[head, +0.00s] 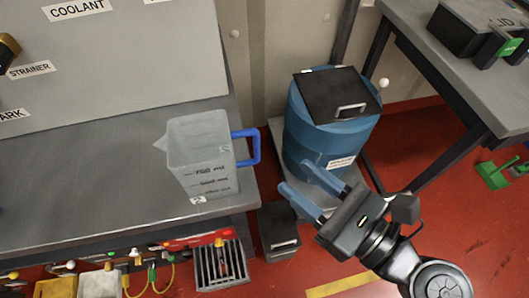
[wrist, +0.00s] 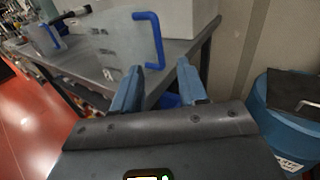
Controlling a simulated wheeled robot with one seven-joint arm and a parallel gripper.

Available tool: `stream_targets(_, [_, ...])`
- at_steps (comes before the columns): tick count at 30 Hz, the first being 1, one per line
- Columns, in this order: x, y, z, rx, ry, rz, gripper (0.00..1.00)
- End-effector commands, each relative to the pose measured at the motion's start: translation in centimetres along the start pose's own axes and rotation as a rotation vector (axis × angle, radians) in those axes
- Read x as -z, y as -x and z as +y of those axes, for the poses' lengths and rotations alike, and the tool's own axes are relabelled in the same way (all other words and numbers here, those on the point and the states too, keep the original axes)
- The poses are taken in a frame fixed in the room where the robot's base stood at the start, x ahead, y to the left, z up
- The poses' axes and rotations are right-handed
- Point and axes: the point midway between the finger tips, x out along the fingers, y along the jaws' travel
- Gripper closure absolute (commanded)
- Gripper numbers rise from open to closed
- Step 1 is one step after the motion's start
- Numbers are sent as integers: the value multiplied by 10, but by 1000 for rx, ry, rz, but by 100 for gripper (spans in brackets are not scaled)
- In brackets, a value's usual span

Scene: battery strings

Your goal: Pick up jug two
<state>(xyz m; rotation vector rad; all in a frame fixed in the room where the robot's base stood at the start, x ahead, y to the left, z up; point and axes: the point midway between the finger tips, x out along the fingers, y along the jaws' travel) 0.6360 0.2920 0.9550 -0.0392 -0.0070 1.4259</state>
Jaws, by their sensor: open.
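A clear jug (head: 200,155) with volume marks and a blue handle (head: 248,146) stands upright near the right edge of the grey bench. A second jug (wrist: 44,38) with a blue handle shows farther left there.
The bench's right edge (head: 250,180) lies between jug and gripper. A dark bin (head: 279,228) is on the floor below. Another table (head: 410,45) stands at right.

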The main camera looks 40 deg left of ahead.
Motion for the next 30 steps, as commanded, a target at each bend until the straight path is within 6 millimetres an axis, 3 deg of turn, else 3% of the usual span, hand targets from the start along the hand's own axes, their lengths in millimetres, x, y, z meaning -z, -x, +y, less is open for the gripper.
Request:
stream_targets(11, [-10,-34,3,-31,-33,-21,58])
stream_targets(21, [-14,-78,5,-29,-33,-20,58])
stream_targets(30, [-13,-83,5,-27,-31,-19,58])
